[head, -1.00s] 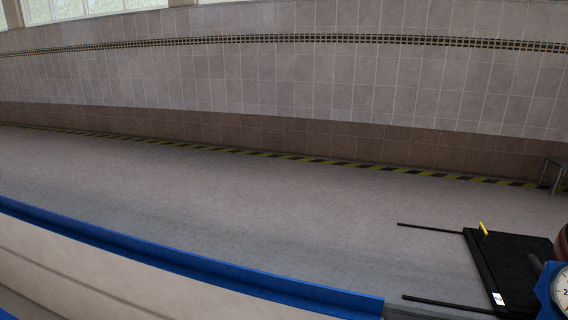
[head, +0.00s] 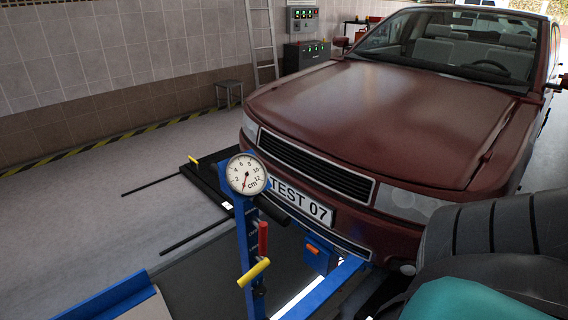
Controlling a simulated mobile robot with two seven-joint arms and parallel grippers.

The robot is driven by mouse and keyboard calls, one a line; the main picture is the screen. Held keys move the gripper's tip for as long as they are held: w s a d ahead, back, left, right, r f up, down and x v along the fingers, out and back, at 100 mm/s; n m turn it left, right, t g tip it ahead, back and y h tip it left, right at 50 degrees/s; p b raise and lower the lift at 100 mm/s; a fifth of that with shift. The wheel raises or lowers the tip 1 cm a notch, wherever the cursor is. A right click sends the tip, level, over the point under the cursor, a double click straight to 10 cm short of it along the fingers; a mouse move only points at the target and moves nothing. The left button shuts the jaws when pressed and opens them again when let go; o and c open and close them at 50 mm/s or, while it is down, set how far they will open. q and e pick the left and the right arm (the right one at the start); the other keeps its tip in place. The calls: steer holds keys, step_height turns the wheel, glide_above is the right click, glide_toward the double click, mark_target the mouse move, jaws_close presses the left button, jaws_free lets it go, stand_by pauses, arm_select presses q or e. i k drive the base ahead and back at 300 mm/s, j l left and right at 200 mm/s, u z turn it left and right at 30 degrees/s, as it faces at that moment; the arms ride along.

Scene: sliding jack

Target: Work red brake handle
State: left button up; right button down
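The red handle (head: 263,240) stands upright on a blue post (head: 245,236) in front of the car, in the lower middle of the head view. A yellow handle (head: 254,272) sticks out at a slant just below it. A round white gauge (head: 247,174) marked in cm tops the post, its needle pointing down. Neither of my grippers is in view, so nothing is seen touching the red handle.
A dark red car (head: 390,110) with plate TEST 07 stands behind the post. A blue beam (head: 325,290) runs beside an open pit. A large dark ribbed shape with teal fills the lower right; I cannot tell what it is.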

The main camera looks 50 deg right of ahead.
mark_target(262, 226)
steer(key=z, duration=1.35)
